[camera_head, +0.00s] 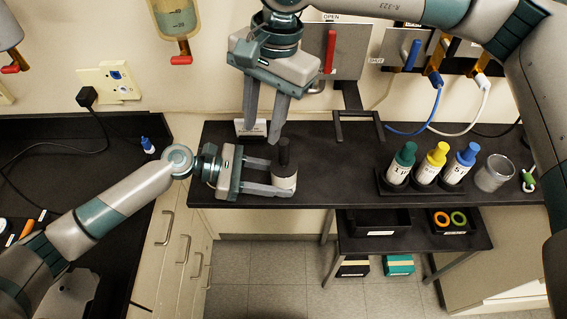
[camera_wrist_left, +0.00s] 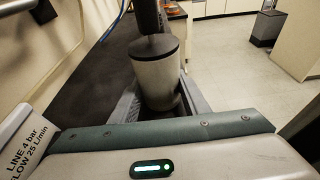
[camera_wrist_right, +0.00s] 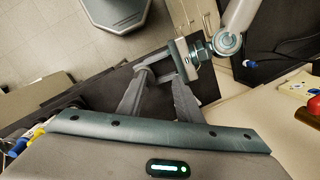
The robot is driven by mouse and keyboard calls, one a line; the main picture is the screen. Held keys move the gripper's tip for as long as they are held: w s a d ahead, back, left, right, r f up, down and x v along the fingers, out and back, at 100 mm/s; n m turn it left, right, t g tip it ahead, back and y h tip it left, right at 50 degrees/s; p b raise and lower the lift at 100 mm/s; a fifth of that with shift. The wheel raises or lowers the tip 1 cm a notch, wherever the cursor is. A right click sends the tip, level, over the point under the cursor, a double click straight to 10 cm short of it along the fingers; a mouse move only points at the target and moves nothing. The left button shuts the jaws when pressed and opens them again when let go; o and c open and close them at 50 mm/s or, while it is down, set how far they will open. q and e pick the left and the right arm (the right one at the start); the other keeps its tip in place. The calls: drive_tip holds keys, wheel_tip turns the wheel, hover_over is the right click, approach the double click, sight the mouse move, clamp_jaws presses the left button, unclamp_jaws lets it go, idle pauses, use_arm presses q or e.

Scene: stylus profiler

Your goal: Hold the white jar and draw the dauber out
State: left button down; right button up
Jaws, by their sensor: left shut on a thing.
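The white jar (camera_head: 284,183) stands upright near the front edge of the dark bench. The dark dauber (camera_head: 284,154) rises from its dark top. In the left wrist view the jar (camera_wrist_left: 158,78) sits between the fingers, with the dauber's handle (camera_wrist_left: 149,16) cut off by the frame's top. My left gripper (camera_head: 283,184) is shut on the jar from the left. My right gripper (camera_head: 263,134) is open and empty, pointing down, its fingertips above and left of the dauber in the head view. Whether they are level with the handle is hard to tell.
A rack of green (camera_head: 402,164), yellow (camera_head: 432,163) and blue-capped (camera_head: 461,163) bottles stands right on the bench, beside a glass jar (camera_head: 494,174). A dark bracket (camera_head: 358,127) is behind. A small sign (camera_head: 250,128) stands behind my left gripper. Bench between jar and rack is clear.

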sight(284, 141)
drive_tip(key=d, duration=0.1)
drive_tip(key=w+d+h, duration=0.2)
drive_tip(key=shift+w+d+r+t, duration=0.25)
drive_tip(key=shift+d+r+t, duration=0.05)
drive_tip(key=shift+r, duration=0.05)
drive_tip(key=shift+f, duration=0.1)
drive_tip(key=shift+f, duration=4.95)
clamp_jaws()
